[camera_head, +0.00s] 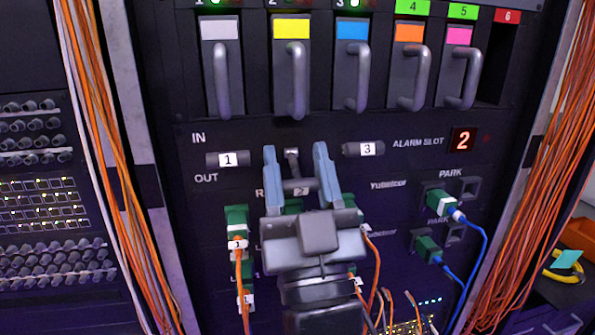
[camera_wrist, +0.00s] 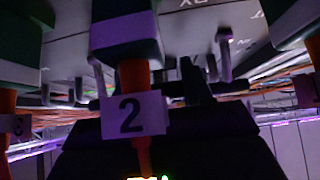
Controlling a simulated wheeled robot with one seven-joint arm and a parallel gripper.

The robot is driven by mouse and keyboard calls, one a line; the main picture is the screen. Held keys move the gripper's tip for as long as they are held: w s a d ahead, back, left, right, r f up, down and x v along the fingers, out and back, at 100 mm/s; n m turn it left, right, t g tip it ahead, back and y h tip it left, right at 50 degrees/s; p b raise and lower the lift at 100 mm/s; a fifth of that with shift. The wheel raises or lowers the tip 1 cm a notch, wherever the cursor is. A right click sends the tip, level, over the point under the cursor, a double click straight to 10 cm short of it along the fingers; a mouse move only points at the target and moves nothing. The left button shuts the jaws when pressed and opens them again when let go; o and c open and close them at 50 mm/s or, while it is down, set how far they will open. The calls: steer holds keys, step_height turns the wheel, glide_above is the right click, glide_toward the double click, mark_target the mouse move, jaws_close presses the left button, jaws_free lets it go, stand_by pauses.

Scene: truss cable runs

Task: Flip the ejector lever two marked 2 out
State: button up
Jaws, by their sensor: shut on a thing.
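The ejector lever two (camera_head: 300,187) is a short grey bar marked 2 on the dark panel, with a stem (camera_head: 291,155) running up to the panel. The gripper body hides part of the panel below. In the wrist view the lever cannot be made out.
Above stand several handled modules, one with a yellow label (camera_head: 291,28). Green plugs with orange cables (camera_head: 236,220) flank my gripper; a plug tagged 2 (camera_wrist: 125,35) looms close in the wrist view. Blue-cabled plugs (camera_head: 440,203) sit at right. Orange cable bundles run along both sides.

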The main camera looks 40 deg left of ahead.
mark_target(301, 191)
steer(key=shift+f, duration=0.1)
steer(key=o, duration=1)
steer(key=shift+c, duration=0.2)
steer(key=shift+b+v, duration=1.35)
steer(key=shift+v, duration=2.55)
